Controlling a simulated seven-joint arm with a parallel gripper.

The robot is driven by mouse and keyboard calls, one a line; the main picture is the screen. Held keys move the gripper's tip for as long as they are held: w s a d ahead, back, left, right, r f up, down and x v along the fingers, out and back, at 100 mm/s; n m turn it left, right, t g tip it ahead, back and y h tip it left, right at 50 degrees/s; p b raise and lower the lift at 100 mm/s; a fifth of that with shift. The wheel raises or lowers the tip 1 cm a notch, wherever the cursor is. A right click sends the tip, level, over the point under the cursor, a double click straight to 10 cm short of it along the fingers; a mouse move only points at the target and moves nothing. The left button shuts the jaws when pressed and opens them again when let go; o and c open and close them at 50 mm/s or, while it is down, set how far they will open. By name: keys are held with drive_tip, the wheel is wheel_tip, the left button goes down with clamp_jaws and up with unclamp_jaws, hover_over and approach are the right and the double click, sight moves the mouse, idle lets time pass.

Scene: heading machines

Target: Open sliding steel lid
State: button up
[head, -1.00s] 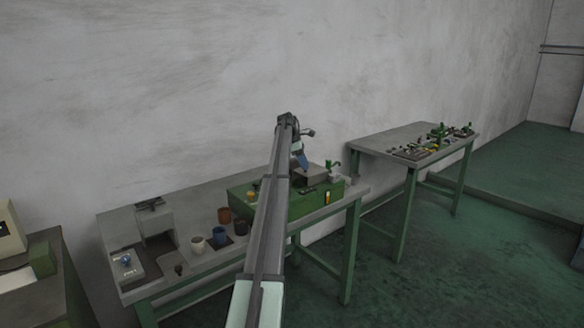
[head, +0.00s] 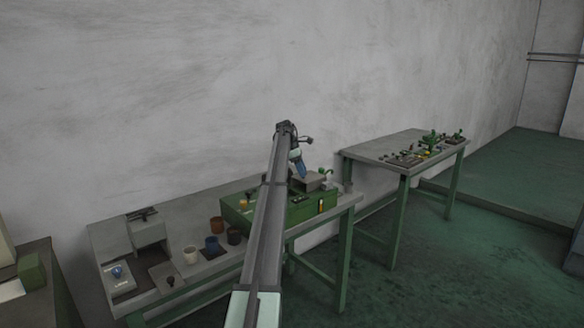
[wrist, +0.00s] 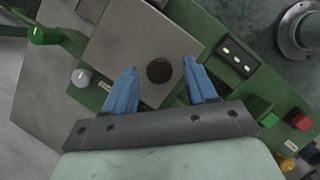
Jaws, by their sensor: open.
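The steel lid (wrist: 138,42) is a flat grey plate with a dark round knob (wrist: 159,71), set on top of a green machine (wrist: 222,45). In the head view the lid (head: 308,183) shows at the far right of the green machine (head: 305,209) on the bench. My gripper (wrist: 160,74) is open, with its blue fingers pointing toward the lid. In the wrist view the knob appears between the two fingertips, with a gap on each side. I cannot tell how far above the lid the fingertips are. In the head view my gripper (head: 302,172) is just above and left of the lid.

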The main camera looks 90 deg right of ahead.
drive_tip(key=w+a, duration=0.9)
drive_tip(key=shift+a, duration=0.2)
drive_tip(key=v, duration=1.4)
drive_tip(key=w+d+f+n+h, duration=0.1)
drive_tip(key=w+h, duration=0.1)
drive_tip(key=w, duration=0.2)
drive_tip(key=w+d+f+n+h, duration=0.1)
drive_tip(key=w+d+h, duration=0.1)
drive_tip(key=w, duration=0.3)
drive_tip(key=w+d+f+n+t+h, duration=0.1)
drive_tip(key=w+h, duration=0.2)
drive_tip(key=w, duration=0.2)
drive_tip(key=shift+w+d+h, duration=0.2)
drive_tip(key=shift+d+h, duration=0.1)
drive_tip(key=shift+h, duration=0.1)
